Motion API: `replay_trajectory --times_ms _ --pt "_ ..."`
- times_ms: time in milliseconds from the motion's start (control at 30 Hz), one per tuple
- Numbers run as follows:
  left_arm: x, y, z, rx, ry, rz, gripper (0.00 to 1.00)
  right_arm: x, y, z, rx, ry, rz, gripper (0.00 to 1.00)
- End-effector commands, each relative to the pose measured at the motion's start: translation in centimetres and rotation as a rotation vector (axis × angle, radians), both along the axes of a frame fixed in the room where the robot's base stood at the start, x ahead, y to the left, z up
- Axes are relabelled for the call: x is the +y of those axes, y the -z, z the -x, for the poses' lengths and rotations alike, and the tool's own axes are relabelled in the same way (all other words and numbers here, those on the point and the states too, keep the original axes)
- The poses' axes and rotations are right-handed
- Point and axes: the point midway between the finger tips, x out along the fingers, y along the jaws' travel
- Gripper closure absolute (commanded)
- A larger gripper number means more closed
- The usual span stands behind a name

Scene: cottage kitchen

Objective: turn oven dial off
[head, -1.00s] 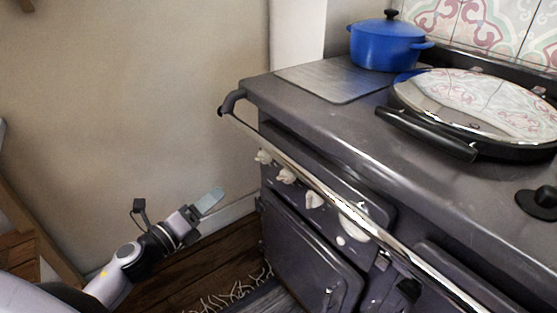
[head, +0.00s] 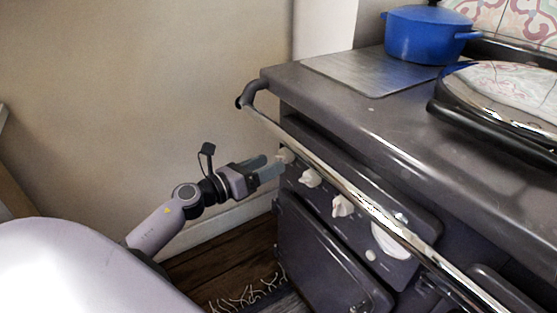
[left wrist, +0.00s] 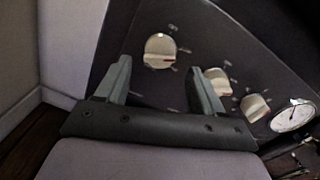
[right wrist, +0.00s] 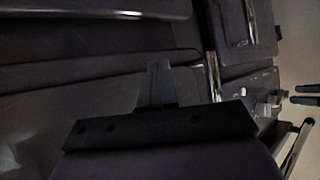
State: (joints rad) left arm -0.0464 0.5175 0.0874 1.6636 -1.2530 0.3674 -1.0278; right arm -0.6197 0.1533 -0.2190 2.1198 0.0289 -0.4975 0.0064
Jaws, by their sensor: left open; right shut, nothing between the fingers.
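The oven's control panel carries a row of cream dials under the front rail. The leftmost dial (head: 285,156) is partly covered by my left gripper (head: 272,168) in the head view. In the left wrist view this dial (left wrist: 159,51) lies just beyond and between the two fingertips of my open left gripper (left wrist: 160,82). Nothing is between the fingers; whether a fingertip touches the dial I cannot tell. The second dial (left wrist: 217,82) is by the right finger, and the third dial (left wrist: 255,107) is farther right. My right gripper (right wrist: 158,82) is shut and empty.
A chrome rail (head: 340,185) runs along the oven front above the dials. A round gauge (head: 388,243) sits right of them. A blue pot (head: 425,36) and a lidded hotplate (head: 500,95) are on top. The wall (head: 130,80) is left of the oven.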

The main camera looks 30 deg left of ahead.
Motion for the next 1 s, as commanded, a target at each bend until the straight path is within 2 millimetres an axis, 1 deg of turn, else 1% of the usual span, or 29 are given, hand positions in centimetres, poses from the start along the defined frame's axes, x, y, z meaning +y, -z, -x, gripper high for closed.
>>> replay_trajectory --times_ms 33,100,300,467,667,700,767,800,867,1000 --pt "-0.3 -0.1 -0.7 -0.002 0.0 0.002 0.32 0.0 0.0 0.0 0.0 0.0 0.0 1.0" --pt "-0.5 -0.1 -1.5 -0.002 0.0 0.001 0.32 0.0 0.0 0.0 0.0 0.001 0.001 1.0" --pt "-1.1 0.0 -3.1 0.0 0.0 0.002 0.32 -0.1 0.4 0.1 0.007 0.001 0.002 1.0" --pt "-1.3 0.0 -3.5 0.001 0.0 0.002 0.32 -0.1 0.5 0.1 0.008 0.001 0.003 1.0" --pt "-1.3 0.0 -3.5 0.001 0.0 0.002 0.32 -0.1 0.5 0.1 0.007 0.001 0.003 1.0" --pt "-1.3 0.0 -3.5 0.001 0.0 0.002 0.35 -0.1 0.4 0.1 0.007 0.001 0.003 1.0" --pt "-1.3 0.0 -3.5 0.001 0.0 0.002 0.55 -0.1 0.4 0.1 0.007 0.001 0.003 1.0" --pt "-1.3 0.0 -3.5 0.001 0.0 0.002 0.68 -0.1 0.4 0.1 0.006 0.001 0.003 1.0" --pt "-1.3 0.0 -3.5 0.0 0.001 0.002 0.86 -0.1 0.4 0.1 0.006 0.001 0.003 1.0" --pt "-1.3 0.0 -3.5 0.002 0.001 0.003 0.86 -0.1 0.3 0.0 0.004 0.002 0.002 1.0"
